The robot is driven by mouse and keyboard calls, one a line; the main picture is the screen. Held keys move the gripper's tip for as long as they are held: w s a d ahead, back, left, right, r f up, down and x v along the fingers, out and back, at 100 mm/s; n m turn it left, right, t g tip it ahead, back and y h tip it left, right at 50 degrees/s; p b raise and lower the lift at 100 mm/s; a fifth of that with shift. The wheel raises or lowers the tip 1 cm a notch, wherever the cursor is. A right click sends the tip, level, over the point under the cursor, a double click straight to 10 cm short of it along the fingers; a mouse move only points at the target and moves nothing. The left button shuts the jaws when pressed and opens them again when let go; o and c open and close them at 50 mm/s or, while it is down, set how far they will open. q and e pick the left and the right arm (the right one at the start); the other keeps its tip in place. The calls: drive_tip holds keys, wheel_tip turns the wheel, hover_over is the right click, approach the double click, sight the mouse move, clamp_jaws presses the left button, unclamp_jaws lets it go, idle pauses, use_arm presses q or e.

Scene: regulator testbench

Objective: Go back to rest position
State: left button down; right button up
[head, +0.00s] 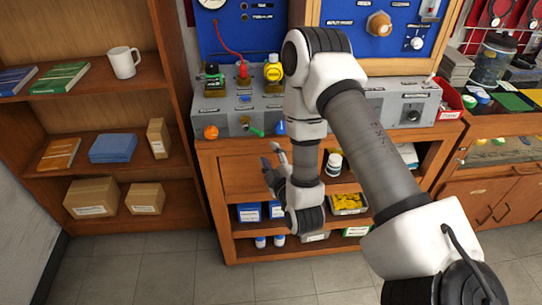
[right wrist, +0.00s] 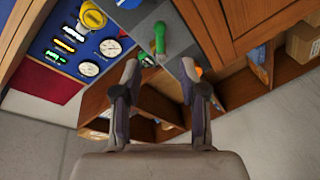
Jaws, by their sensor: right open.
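My right gripper (head: 273,165) hangs in front of the wooden testbench (head: 228,176), below the front edge of its top, beside the open shelves. In the right wrist view its two fingers (right wrist: 160,72) stand apart with nothing held between them. A green-handled lever (right wrist: 160,38) shows beyond the fingertips, apart from them. My right arm reaches in from the lower right and covers part of the bench and its panel. My left gripper is not in view.
The grey console (head: 222,123) carries an orange knob (head: 211,132) and a yellow knob (head: 273,69). A wooden shelf (head: 105,85) with a white mug (head: 123,62) stands at the left. A cabinet (head: 488,198) stands at the right. The tiled floor (head: 150,267) in front is clear.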

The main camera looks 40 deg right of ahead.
idle(0.5)
drive_tip(key=s+a+f+g+y, duration=0.2)
drive_tip(key=s+a+f+g, duration=0.3)
drive_tip(key=f, duration=0.4)
drive_tip(key=s+a+f+g+y, duration=0.3)
drive_tip(key=s+a+f+g, duration=0.15)
drive_tip(key=s+f, duration=0.4)
drive_tip(key=s+a+f+m+g, duration=0.1)
drive_tip(key=s+f+m+g, duration=0.1)
drive_tip(key=s, duration=0.4)
drive_tip(key=s+a+f+m+g, duration=0.1)
drive_tip(key=s+f+m+g, duration=0.2)
drive_tip(key=s+m+g, duration=0.2)
drive_tip(key=shift+s+f+m, duration=0.35)
drive_tip(key=shift+s+m, duration=0.05)
drive_tip(key=shift+s, duration=0.25)
